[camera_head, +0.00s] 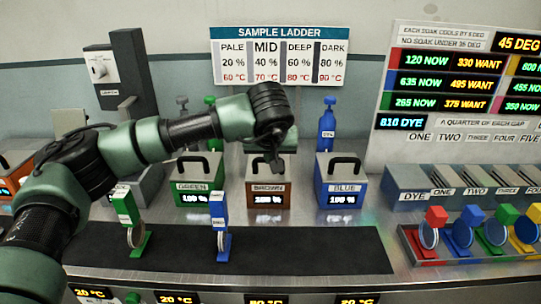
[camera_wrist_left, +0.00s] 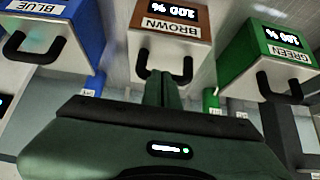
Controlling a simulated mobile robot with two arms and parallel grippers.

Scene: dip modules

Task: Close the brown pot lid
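The brown pot (camera_head: 267,199) stands at the back of the counter between the green and blue pots. Its grey top with a black arched handle looks level, like its neighbours' tops. The left wrist view shows the brown pot (camera_wrist_left: 172,28) upside down, its black handle (camera_wrist_left: 142,68) pointing down toward the fingers. My left gripper (camera_head: 277,166) points down just above the handle, partly covering it. Its fingers (camera_wrist_left: 163,80) are together and overlap the handle in the picture; I cannot tell whether they touch it. My right gripper is not in view.
The green pot (camera_head: 196,194) and blue pot (camera_head: 341,193) stand close on either side. A green stamp-like tool (camera_head: 126,208) and a blue one (camera_head: 219,212) stand on the dark mat (camera_head: 300,250) in front. A rack (camera_head: 470,262) of coloured pieces is at right.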

